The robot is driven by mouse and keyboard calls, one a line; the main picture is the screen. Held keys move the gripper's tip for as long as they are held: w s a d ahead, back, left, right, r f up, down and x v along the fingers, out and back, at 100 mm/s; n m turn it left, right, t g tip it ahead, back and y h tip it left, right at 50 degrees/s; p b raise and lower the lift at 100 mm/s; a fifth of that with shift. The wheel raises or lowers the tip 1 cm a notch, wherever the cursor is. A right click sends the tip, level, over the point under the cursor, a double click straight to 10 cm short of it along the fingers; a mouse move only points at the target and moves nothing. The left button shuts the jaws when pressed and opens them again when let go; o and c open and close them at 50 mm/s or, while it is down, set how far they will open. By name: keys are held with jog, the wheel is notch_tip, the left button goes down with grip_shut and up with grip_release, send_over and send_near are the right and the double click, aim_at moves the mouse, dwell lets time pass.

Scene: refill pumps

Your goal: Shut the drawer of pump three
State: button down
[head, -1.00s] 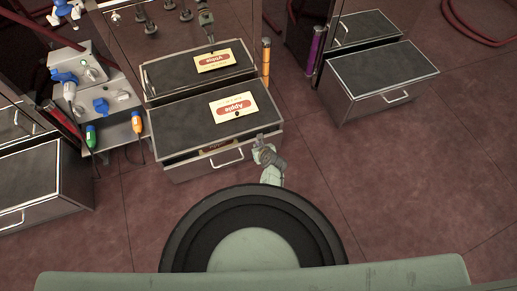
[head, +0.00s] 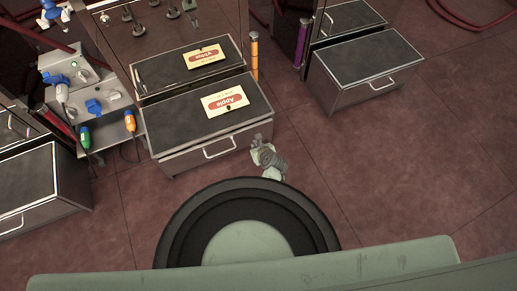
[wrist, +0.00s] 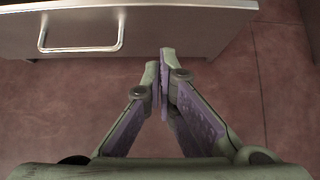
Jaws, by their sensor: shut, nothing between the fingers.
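The middle pump's drawer (head: 185,157) has a grey front with a pale bar handle (head: 219,148). It sits under a dark top with an Apple label (head: 225,101). No clear gap shows between front and top. I see no number that marks pump three. My gripper (head: 262,150) is at the right end of this drawer front.
Another drawer unit (head: 365,70) stands at the right, and one (head: 30,185) at the left. A side shelf with green (head: 84,137) and orange (head: 130,120) nozzles is left of the middle unit. The floor (head: 400,180) at the right is clear.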

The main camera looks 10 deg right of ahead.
jog(key=v, duration=0.5)
jog(key=shift+w+a, duration=0.1)
jog(key=s+a+n+p, duration=0.3)
jog(key=a+n+p, duration=0.1)
jog(key=a+n, duration=0.55)
jog(key=s+a+n+p, duration=0.3)
jog(key=a+n+p, duration=0.1)
jog(key=a+n, duration=0.5)
jog(key=shift+m, duration=0.25)
jog(key=shift+w+a+r+b+x, duration=0.3)
jog(key=shift+b+x, duration=1)
jog(key=shift+x, duration=0.9)
jog(key=shift+w+a+r+b+x, duration=0.2)
jog(key=shift+a+r+b+x, duration=0.2)
jog(key=shift+b+x, duration=1.4)
jog(key=shift+w+a+r+b+x, duration=0.3)
jog(key=shift+b+x, duration=0.55)
jog(key=shift+x, duration=1.7)
